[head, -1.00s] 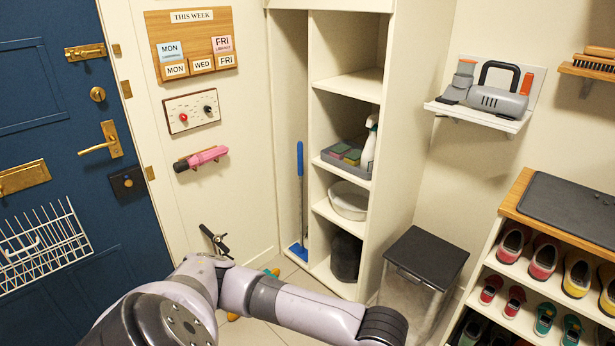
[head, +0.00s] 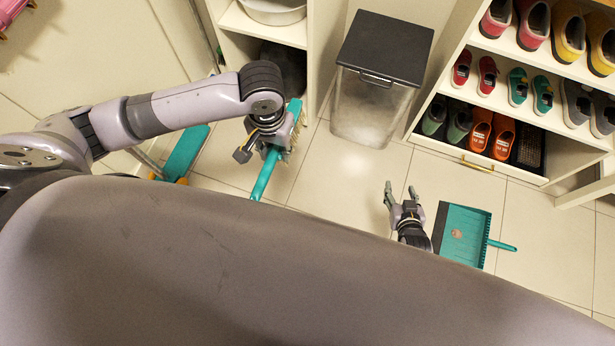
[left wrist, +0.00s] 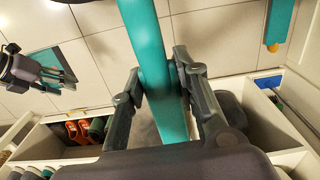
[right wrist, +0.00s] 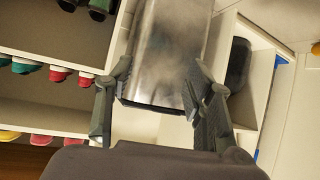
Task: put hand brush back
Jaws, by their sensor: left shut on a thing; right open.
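The teal hand brush (head: 265,178) has pale bristles along its head. My left gripper (head: 268,136) is shut on it and holds it tilted, at the front of the tall cubby. In the left wrist view the brush's teal body (left wrist: 150,45) runs between the fingers; its far end is cut off by the frame. A teal dustpan (head: 458,225) lies on the floor at the right, its handle pointing right. My right gripper (head: 400,192) is open and empty, left of the dustpan.
A clear bin with a black lid (head: 385,48) stands between the tall cubby (head: 265,28) and the shoe rack (head: 515,125), which holds several shoes. A teal scooter (head: 185,152) is left of the brush. Floor tiles before the bin are clear.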

